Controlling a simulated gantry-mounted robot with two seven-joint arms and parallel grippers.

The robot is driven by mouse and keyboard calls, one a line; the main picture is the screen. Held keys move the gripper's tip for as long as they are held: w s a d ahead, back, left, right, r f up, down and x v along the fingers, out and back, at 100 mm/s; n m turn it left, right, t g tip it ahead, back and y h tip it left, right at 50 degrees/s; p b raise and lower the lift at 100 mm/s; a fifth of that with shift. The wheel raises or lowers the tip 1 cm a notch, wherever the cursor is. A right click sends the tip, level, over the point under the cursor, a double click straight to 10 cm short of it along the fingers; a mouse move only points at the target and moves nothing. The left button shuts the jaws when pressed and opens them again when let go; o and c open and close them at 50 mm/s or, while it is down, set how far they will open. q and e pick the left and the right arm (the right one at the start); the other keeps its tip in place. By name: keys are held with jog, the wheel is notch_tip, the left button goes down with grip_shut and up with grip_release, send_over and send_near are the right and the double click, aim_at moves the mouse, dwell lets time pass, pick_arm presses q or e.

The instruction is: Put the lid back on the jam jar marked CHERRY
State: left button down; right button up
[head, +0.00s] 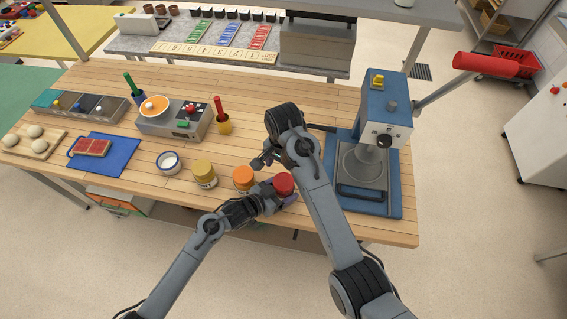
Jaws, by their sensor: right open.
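A jar with a red top (284,183) stands near the front edge of the table. I cannot tell whether the red is a lid or jam, and no label can be read. My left gripper (276,198) is at this jar, low on its left side; its fingers are partly hidden, so I cannot tell whether they are shut on it. A jar with an orange top (243,177) and one with a yellow top (204,172) stand to the left. My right gripper (259,161) is open and empty, above and behind the orange-topped jar. I cannot make out a loose lid.
A blue press-like machine (385,122) stands to the right. The wooden table (275,82) is clear at the back.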

aim_at(284, 181)
jog(key=shift+f, duration=3.35)
jog(key=c, duration=1.1)
jog(key=m, duration=0.8)
jog(key=o, duration=1.2)
jog(key=shift+o, duration=0.2)
